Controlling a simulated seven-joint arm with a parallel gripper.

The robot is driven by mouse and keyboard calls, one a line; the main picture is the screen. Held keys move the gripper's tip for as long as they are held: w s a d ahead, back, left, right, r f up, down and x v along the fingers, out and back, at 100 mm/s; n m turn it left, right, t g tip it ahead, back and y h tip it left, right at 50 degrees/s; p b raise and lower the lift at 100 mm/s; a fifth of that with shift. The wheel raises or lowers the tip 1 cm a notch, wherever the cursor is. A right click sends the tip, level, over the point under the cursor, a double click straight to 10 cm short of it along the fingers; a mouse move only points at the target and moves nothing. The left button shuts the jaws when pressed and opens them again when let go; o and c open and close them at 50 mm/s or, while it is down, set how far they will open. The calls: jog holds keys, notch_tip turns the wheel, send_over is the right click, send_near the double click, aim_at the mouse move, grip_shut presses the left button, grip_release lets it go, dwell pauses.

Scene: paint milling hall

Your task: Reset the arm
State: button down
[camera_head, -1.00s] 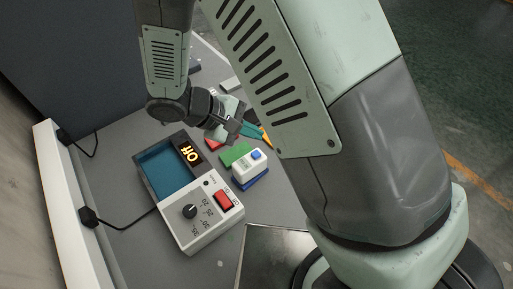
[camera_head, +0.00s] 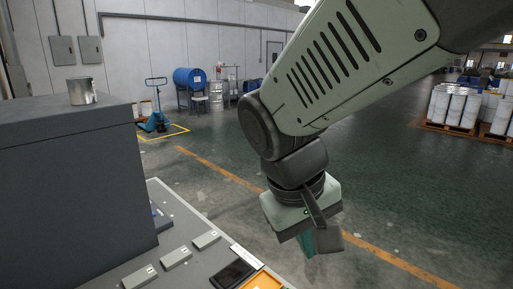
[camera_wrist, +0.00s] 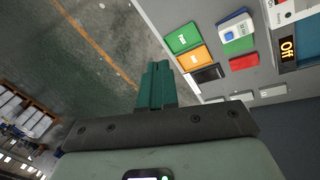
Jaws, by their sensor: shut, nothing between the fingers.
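My gripper (camera_head: 308,246) hangs at the end of my arm, pointing down, past the right edge of the grey bench (camera_head: 200,262) in the head view. In the wrist view the teal fingers of my gripper (camera_wrist: 157,72) are together with nothing between them. Beyond them are the floor and the bench edge. A box with an "Off" display (camera_wrist: 288,48) lies at the wrist view's upper right.
The wrist view shows green (camera_wrist: 182,38), orange (camera_wrist: 193,60), black (camera_wrist: 207,75) and red (camera_wrist: 243,62) pieces on the bench. A metal can (camera_head: 82,92) stands on a dark cabinet (camera_head: 75,185). Open floor lies right of the bench.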

jog(key=s+d+r+m+t+y, duration=0.2)
jog(key=s+d+r+m+t, duration=0.1)
jog(key=s+r, duration=0.3)
jog(key=shift+s+d+r+m+t+y, duration=0.2)
jog(key=shift+s+r+m+t+y, duration=0.15)
jog(key=shift+s, duration=0.25)
jog(key=c, duration=1.8)
grip_release()
jog(key=shift+f, duration=0.1)
jog(key=shift+c, duration=0.2)
